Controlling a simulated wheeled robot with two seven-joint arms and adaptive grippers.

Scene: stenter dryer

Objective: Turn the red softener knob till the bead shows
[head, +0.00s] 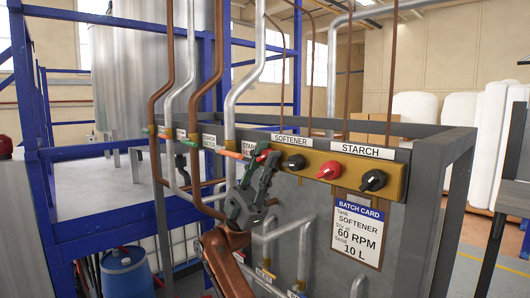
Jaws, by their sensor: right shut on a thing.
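The brass control strip (312,157) on the grey panel carries red and black knobs under the SOFTENER label (289,140) and the STARCH label (362,151). The red softener knob (264,155) is at the strip's left end, partly hidden by my right gripper (262,163). That dark gripper comes up from below and is shut on the red softener knob. The black softener knob (296,162) is just to its right and clear of the fingers. I cannot see a bead. My left gripper is not in view.
A red starch knob (329,170) and a black starch knob (373,180) are further right. A batch card (357,231) reads softener, 60 RPM, 10 L. Copper and grey pipes (224,85) rise close to the gripper's left. Bent pipes (303,245) run below it.

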